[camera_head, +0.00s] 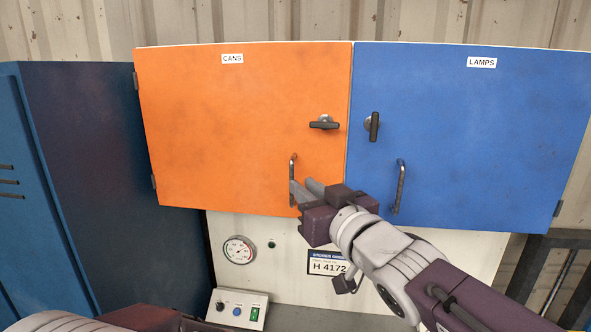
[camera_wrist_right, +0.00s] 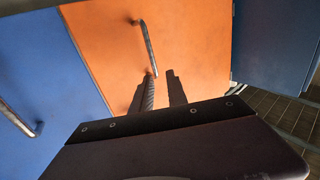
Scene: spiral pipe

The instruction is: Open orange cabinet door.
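The orange cabinet door (camera_head: 235,120), labelled CANS, appears shut, with hinges on its left edge. Its upright bar handle (camera_head: 292,180) is near the lower right; it also shows in the wrist view (camera_wrist_right: 147,46). Above it, a dark turn latch (camera_head: 324,123) lies horizontal. My right gripper (camera_head: 305,188) is at the lower end of the bar handle, with its fingers slightly apart. In the wrist view the right gripper (camera_wrist_right: 162,80) shows orange between its fingers, and the handle's lower end meets one fingertip. I cannot tell whether they touch. Only part of my left arm shows at the bottom left.
A blue door (camera_head: 470,130) labelled LAMPS adjoins on the right, with a vertical latch (camera_head: 373,125) and bar handle (camera_head: 399,187). A dark blue locker (camera_head: 100,180) stands left, beside the orange door's hinges. A gauge (camera_head: 239,250) and button box (camera_head: 238,309) sit below.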

